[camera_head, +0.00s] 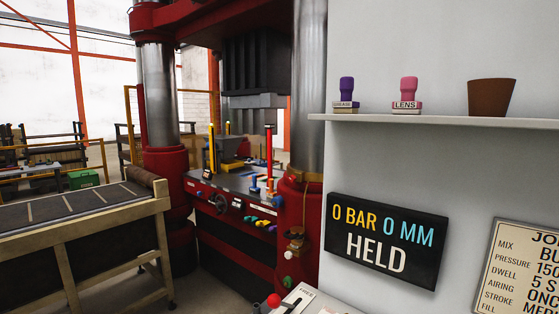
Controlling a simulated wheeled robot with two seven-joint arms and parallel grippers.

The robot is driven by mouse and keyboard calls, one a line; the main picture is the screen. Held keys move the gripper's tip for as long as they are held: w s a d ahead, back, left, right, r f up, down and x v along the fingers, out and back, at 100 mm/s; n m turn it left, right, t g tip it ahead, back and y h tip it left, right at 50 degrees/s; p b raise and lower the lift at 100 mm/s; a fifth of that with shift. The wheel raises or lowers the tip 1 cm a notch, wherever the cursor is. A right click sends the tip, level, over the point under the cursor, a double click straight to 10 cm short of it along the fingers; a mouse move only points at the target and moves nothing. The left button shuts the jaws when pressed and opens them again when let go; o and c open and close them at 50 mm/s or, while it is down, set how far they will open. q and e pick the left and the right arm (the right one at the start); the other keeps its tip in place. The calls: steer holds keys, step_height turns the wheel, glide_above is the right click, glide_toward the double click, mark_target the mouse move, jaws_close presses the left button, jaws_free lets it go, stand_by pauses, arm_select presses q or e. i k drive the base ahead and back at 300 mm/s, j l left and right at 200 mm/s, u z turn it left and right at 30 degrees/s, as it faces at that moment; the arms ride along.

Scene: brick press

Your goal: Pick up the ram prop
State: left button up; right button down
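The brick press (225,205) stands at the centre, with a red frame and thick steel columns. Its dark ram (256,65) hangs above the bed (235,180). A tall red post (269,155) stands upright at the bed's right side. A yellow post (212,148) stands upright at its left side. I cannot tell which of these, if either, is the ram prop, as no label on them is readable. Neither of my grippers is in view.
A long table (80,215) with slats stands at left. At right, a white wall carries a shelf (440,121) with a purple stamp (346,92), a pink stamp (408,92) and a brown pot (490,97). A display (386,240) reads "0 BAR 0 MM HELD". A red knob (274,300) is below.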

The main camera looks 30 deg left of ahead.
mark_target(269, 127)
steer(key=j+z, duration=0.15)
steer(key=j, duration=0.85)
steer(key=j+z, duration=0.1)
steer(key=j, duration=0.9)
steer(key=k+j+z, duration=0.15)
steer(key=j, duration=0.8)
steer(key=i, duration=0.05)
